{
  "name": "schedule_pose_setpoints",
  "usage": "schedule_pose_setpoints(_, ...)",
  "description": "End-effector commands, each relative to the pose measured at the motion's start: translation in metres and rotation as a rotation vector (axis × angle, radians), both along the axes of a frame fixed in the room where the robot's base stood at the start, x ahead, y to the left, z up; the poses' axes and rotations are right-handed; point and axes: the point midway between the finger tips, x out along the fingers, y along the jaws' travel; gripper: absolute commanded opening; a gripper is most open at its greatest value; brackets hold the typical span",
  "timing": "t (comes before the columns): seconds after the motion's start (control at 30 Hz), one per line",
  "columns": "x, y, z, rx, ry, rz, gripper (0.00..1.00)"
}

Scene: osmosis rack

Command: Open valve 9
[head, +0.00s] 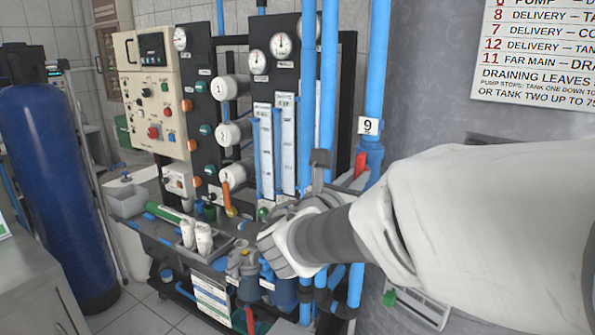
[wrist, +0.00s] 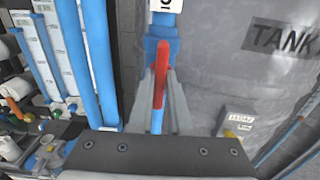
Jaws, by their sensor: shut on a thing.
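Valve 9 (head: 372,155) sits on a vertical blue pipe on the right side of the rack, under a white tag (head: 368,126) reading 9. Its red lever handle (head: 361,163) shows upright in the head view. In the wrist view the red handle (wrist: 160,72) stands between the two grey fingers of my gripper (wrist: 159,80). My gripper is shut on this handle, with a finger on each side. In the head view my gripper (head: 350,177) reaches the handle from below left, and my arm hides part of the pipe below.
Other blue pipes (head: 328,75) run vertically just left of valve 9. A large grey tank (wrist: 240,65) stands behind and to the right. The rack's gauges and control box (head: 155,95) are further left. A blue cylinder (head: 50,170) stands at far left.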

Motion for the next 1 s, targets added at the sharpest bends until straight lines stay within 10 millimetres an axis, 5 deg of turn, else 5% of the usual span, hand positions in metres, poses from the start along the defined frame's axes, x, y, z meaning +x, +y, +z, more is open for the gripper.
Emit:
schedule_pose_setpoints(0.57, -0.0002, 0.0002, -0.0018, -0.028, 0.022, 0.001, 0.0)
schedule_pose_setpoints(0.6, -0.0002, 0.0003, -0.0018, -0.028, 0.022, 0.001, 0.2)
schedule_pose_setpoints(0.73, -0.0002, 0.0003, -0.0014, -0.027, 0.021, 0.001, 0.43)
schedule_pose_setpoints(1.0, -0.0002, 0.0001, -0.0006, -0.026, 0.019, 0.0, 0.46)
